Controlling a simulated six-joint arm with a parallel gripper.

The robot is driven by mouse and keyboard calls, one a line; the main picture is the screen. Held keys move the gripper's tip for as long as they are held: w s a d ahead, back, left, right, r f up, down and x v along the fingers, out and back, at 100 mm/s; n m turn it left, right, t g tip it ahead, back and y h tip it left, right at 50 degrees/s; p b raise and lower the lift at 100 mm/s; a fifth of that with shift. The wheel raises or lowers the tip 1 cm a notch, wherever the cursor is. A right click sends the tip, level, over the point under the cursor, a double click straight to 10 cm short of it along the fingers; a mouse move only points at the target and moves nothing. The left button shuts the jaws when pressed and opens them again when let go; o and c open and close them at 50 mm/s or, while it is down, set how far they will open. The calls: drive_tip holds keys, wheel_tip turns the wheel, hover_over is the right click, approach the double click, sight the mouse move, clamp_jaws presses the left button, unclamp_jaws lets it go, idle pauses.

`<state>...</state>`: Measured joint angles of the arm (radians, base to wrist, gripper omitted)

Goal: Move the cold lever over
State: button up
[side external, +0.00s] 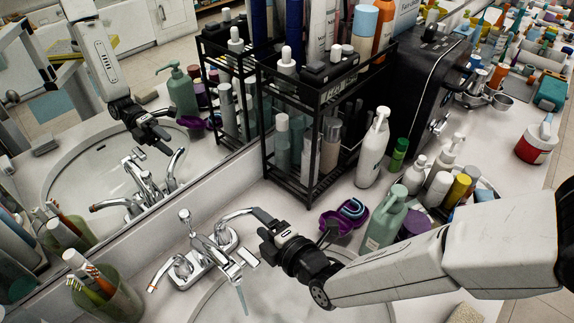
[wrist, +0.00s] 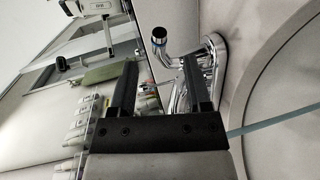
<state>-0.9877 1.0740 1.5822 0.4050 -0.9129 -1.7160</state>
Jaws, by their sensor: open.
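The chrome faucet (side external: 208,252) stands at the back of the basin, and its body also shows behind the right finger in the wrist view (wrist: 212,62). My gripper (side external: 262,230) is open and empty, right beside that lever's end in the side view; contact cannot be told. It also shows in the wrist view (wrist: 160,68). The other lever (side external: 160,268), with an orange-red tip, points to the lower left.
A thin bluish stream (side external: 241,299) falls from the spout into the basin (side external: 215,308). A cup with toothbrushes (side external: 108,300) stands left of the faucet. A black rack (side external: 306,180) of bottles stands behind my gripper. A purple case (side external: 338,220) and a green bottle (side external: 384,222) stand near my arm.

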drive_tip(key=shift+s+d, duration=0.2)
drive_tip(key=shift+s, duration=0.05)
drive_tip(key=shift+r, duration=0.15)
wheel_tip(320, 180, up, 13)
drive_tip(key=w+f+m+g+h, duration=0.3)
drive_tip(key=w+f+g+h, duration=0.1)
drive_tip(key=g, duration=0.7)
drive_tip(key=shift+d+f+g+h, duration=0.3)
drive_tip(key=shift+d+f, duration=0.05)
drive_tip(key=shift+f, duration=0.5)
idle(0.8)
